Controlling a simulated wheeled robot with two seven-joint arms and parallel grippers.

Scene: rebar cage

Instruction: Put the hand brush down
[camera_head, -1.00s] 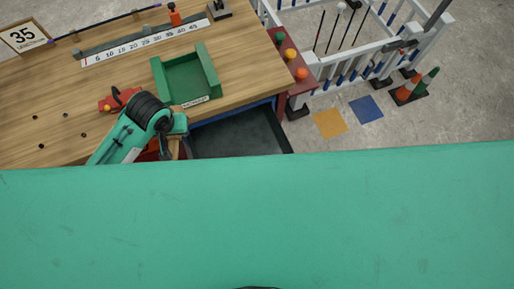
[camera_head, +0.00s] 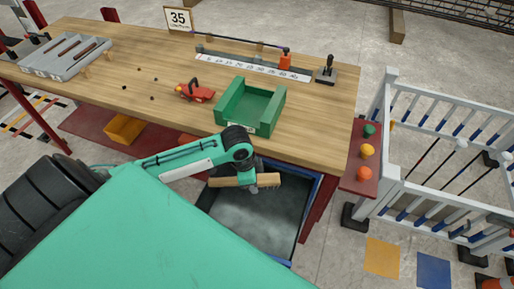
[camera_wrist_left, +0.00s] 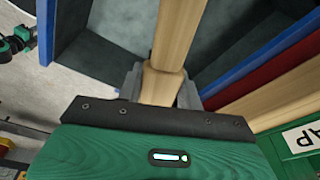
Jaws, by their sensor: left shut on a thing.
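The hand brush (camera_head: 228,180) shows as a pale wooden bar in the head view. My left gripper (camera_head: 249,182) is shut on it and holds it level above the dark open bin (camera_head: 262,222) in front of the bench. In the left wrist view the wooden handle (camera_wrist_left: 170,45) runs up between the grey fingers of my left gripper (camera_wrist_left: 160,85). The dark bin with its blue edges lies beyond the handle there. I see no clear gap or contact between brush and bin. My right gripper is not in view.
The wooden bench (camera_head: 320,130) bears a green tray (camera_head: 270,107), a red tool (camera_head: 195,92), a grey slotted holder (camera_head: 68,55) and a scale strip (camera_head: 250,67). A red shelf with coloured knobs (camera_head: 366,151) and a white railing (camera_head: 385,140) stand at right.

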